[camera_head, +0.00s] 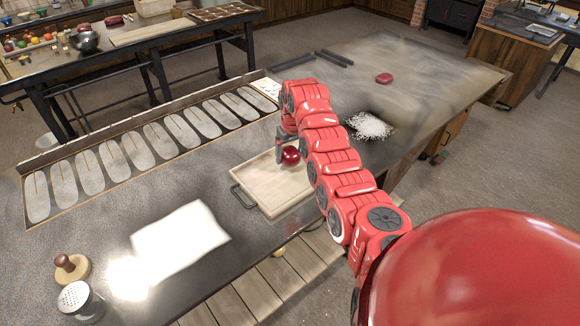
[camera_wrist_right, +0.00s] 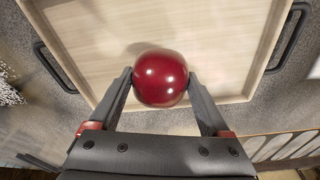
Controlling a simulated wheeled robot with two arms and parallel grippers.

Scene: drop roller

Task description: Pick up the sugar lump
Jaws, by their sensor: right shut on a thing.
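The sugar lump appears to be the glossy dark red ball (camera_head: 291,156). My right gripper (camera_head: 284,152) is shut on it, and the wrist view shows the ball (camera_wrist_right: 160,78) between both fingertips of the gripper (camera_wrist_right: 160,88). The ball is over the pale wooden tray (camera_head: 269,195), near its far edge in the head view. I cannot tell whether it touches the tray floor. The rest of the tray (camera_wrist_right: 215,40) looks empty. My left gripper is not in view.
The tray has dark handles (camera_head: 243,196) and stands on a dark worktable. A rack of oval molds (camera_head: 145,150) lies to the left, white paper (camera_head: 180,240) in front. A white granular heap (camera_head: 369,126) and a flat red piece (camera_head: 384,78) lie to the right.

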